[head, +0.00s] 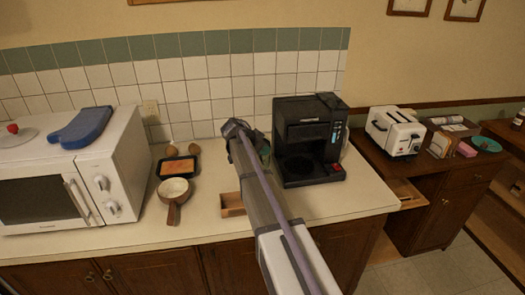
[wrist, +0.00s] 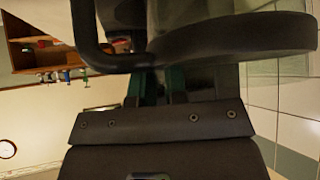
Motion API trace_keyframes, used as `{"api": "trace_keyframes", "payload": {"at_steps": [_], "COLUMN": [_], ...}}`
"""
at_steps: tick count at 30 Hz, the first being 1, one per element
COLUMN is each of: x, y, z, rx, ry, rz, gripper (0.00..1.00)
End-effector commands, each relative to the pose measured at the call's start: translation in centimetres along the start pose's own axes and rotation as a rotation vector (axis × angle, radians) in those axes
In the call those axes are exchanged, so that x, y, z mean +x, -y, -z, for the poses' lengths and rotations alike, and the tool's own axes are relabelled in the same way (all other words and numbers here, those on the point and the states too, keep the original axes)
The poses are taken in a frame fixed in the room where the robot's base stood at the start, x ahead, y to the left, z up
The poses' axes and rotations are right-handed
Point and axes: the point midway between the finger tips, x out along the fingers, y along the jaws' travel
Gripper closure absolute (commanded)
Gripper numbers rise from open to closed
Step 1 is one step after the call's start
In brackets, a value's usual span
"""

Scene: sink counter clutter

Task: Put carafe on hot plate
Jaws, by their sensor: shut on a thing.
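The black coffee maker (head: 309,135) stands on the counter in the head view. Its round dark hot plate (head: 300,165) is at the base, with nothing seen on it. My gripper (wrist: 162,85) is shut on the carafe (wrist: 235,40), whose dark rim and curved handle fill the top of the wrist view. The fingers close just below the dark rim; the exact grip point is hard to tell. In the head view my arm ends just left of the coffee maker and mostly hides the carafe and fingertips.
A white microwave (head: 70,180) with a blue item on top stands at the left. A pan (head: 174,192) and a dark tray with orange food (head: 178,167) lie between it and my arm. A toaster (head: 395,132) is at the right. The counter's right front is clear.

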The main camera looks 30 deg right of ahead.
Motion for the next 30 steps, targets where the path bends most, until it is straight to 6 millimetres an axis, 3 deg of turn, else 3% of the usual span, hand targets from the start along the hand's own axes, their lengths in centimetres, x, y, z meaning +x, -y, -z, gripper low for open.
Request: {"api": "trace_keyframes", "payload": {"at_steps": [1, 7, 10, 16, 30], "x": [-1.9, -3.6, -3.3, -0.7, -1.1], "y": [0.0, 0.0, 0.0, 0.0, 0.0], "z": [1.9, 3.7, 3.3, 0.8, 1.2], "rx": [0.0, 0.0, 0.0, 0.0, 0.0], "ry": [-0.001, -0.001, -0.001, -0.001, -0.001], "rz": [0.0, 0.0, 0.0, 0.0, 0.0], "gripper": [1.0, 1.0, 1.0, 1.0, 1.0]}}
